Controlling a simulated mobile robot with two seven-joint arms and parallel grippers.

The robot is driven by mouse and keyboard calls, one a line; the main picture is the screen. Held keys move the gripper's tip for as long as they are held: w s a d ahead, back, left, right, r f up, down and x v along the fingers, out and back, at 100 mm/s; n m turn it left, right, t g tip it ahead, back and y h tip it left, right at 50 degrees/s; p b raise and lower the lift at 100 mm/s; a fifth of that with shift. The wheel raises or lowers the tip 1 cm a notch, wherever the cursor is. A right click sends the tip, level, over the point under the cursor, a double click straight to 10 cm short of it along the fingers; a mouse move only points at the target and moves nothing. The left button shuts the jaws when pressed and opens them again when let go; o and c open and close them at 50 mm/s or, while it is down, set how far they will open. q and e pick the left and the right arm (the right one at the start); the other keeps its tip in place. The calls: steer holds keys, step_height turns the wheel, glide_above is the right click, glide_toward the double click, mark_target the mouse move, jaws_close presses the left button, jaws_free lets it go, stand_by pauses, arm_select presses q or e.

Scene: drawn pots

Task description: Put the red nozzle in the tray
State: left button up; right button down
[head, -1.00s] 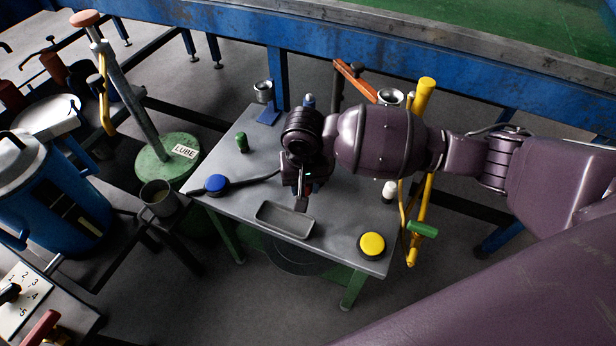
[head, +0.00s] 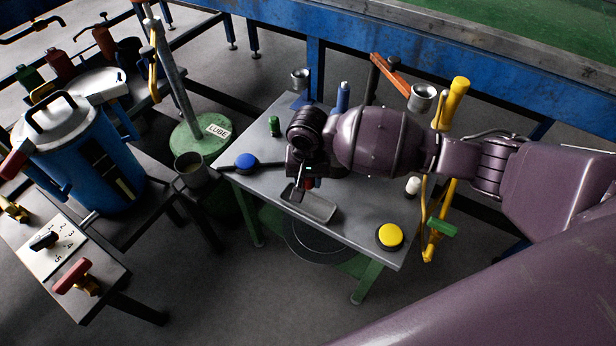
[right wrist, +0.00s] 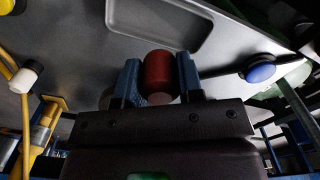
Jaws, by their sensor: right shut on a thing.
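The red nozzle (right wrist: 158,72) sits between the two blue fingers of my right gripper (right wrist: 160,82) in the right wrist view. The gripper is shut on it. In the head view my right gripper (head: 299,190) points down at the tray's left end, and only a bit of red nozzle (head: 309,183) shows beside it. The shallow grey tray (head: 320,210) lies on the grey table and is partly hidden by the gripper. The tray (right wrist: 190,42) also shows beyond the nozzle in the right wrist view. My left gripper is not in view.
On the table (head: 360,225) are a blue button (head: 246,161), a yellow button (head: 389,236), a green cylinder (head: 274,126) and a white-topped piece (head: 413,186). A yellow post (head: 455,95) and metal cups stand at the back. A blue drum (head: 90,160) stands left.

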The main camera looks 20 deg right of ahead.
mark_target(308, 205)
steer(key=shift+r, duration=0.25)
step_height(308, 205, down, 2)
steer(key=shift+f, duration=0.2)
steer(key=shift+s+f, duration=0.1)
steer(key=shift+f, duration=0.85)
arm_select(q)
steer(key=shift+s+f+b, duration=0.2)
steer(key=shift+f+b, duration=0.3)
steer(key=shift+b, duration=0.05)
arm_select(e)
steer(key=shift+f, duration=1.95)
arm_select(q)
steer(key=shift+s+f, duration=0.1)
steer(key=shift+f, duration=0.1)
arm_select(e)
steer(key=shift+f, duration=0.65)
